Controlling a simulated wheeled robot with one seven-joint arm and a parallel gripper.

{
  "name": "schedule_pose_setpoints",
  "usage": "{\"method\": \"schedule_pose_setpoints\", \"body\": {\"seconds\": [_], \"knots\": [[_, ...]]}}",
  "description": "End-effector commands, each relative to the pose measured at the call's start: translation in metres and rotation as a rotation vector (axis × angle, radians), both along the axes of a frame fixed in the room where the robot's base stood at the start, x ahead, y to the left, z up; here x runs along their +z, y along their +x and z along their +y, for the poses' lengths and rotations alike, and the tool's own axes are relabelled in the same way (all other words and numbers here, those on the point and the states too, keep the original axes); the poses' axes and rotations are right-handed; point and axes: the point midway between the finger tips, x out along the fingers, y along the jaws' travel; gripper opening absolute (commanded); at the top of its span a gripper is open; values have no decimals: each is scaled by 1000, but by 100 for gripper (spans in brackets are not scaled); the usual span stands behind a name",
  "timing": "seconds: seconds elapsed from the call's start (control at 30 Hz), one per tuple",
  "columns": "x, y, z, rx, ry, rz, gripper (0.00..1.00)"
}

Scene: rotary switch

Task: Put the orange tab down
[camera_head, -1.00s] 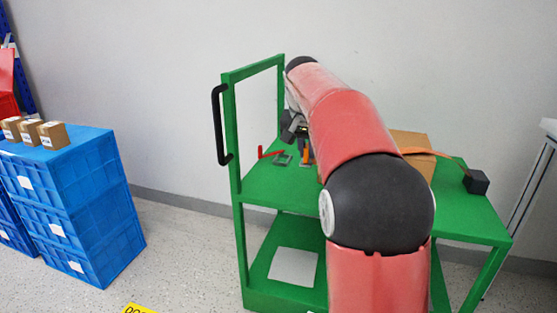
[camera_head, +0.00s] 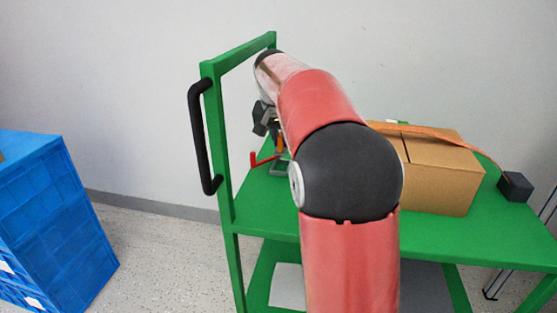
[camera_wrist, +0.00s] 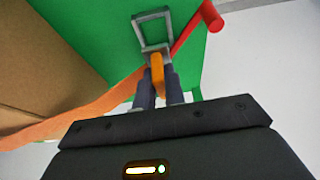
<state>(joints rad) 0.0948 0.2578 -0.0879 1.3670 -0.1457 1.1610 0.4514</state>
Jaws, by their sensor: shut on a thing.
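The orange tab (camera_wrist: 157,72) is between the two dark fingers of my gripper (camera_wrist: 158,85) in the wrist view. My gripper is shut on it. A grey square metal frame (camera_wrist: 139,36) lies just beyond the tab, with a red bar (camera_wrist: 190,33) beside it. In the head view, the tab (camera_head: 280,144) shows as a small orange piece below my wrist, near the left end of the green cart top (camera_head: 262,205). The red bar (camera_head: 262,160) is left of it. My arm hides part of this area.
A cardboard box (camera_head: 435,185) stands on the cart, with an orange strap (camera_head: 430,132) over it leading to a black block (camera_head: 515,186). The cart has an upright frame with a black handle (camera_head: 200,140) at left. Blue crates (camera_head: 45,220) stand further left.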

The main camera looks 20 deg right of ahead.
Motion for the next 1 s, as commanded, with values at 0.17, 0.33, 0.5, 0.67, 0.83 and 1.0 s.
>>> {"method": "schedule_pose_setpoints", "body": {"seconds": [0.17, 0.33, 0.5, 0.67, 0.83, 1.0], "knots": [[-17, 0, 0, 1, -1, -1, 0], [-38, 0, 0, 1, -1, 2, 0], [-53, 0, 0, 0, -1, -1, 0], [-52, 0, 0, 0, 0, -2, 0], [-57, 0, 0, 0, 0, -1, 0], [-55, 0, 0, 0, -1, -1, 20]]}}
